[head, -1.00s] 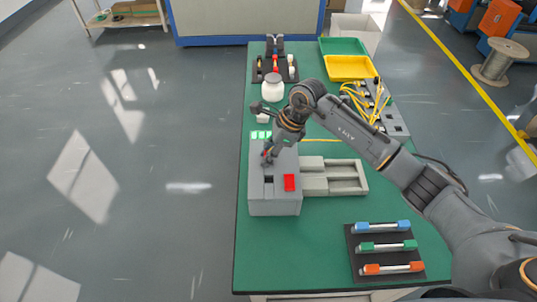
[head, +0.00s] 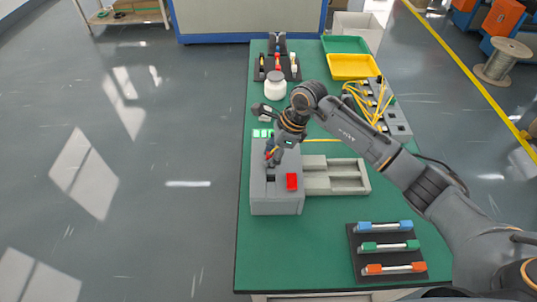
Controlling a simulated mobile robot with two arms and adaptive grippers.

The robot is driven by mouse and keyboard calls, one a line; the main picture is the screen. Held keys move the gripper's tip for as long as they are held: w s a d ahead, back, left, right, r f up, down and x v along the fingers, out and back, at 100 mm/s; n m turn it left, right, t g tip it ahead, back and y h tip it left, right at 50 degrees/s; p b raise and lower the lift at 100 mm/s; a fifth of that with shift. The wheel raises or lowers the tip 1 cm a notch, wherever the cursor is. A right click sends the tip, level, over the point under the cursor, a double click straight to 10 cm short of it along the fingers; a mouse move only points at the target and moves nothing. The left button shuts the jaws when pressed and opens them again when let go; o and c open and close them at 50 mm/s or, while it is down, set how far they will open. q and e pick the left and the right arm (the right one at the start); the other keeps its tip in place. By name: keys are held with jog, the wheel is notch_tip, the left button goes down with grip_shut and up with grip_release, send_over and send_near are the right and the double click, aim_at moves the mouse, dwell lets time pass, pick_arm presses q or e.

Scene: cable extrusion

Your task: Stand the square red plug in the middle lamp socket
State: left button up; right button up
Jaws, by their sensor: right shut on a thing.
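My right gripper (head: 271,159) points down over the left part of the grey box (head: 276,207), close to its top. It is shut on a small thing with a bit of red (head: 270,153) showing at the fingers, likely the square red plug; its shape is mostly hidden. A dark socket opening (head: 270,178) shows just in front of the fingers. The gripper hides the top behind it, so I cannot tell whether the plug is in a socket. My left gripper is not in view.
Grey rails (head: 340,175) extend right of the box. A white jar (head: 275,86), yellow tray (head: 352,67) and yellow cables (head: 372,103) lie beyond. A black rack (head: 365,262) with coloured-end rods is at front right.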

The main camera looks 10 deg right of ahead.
jog(key=shift+s+d+f, duration=0.1)
jog(key=shift+d+f, duration=0.15)
jog(key=shift+f, duration=0.05)
jog(key=shift+r, duration=0.1)
jog(key=w+v, duration=0.1)
jog(key=v, duration=1.1)
jog(key=shift+s+a+r, duration=0.15)
jog(key=shift+s+a, duration=0.05)
jog(key=shift+s, duration=0.2)
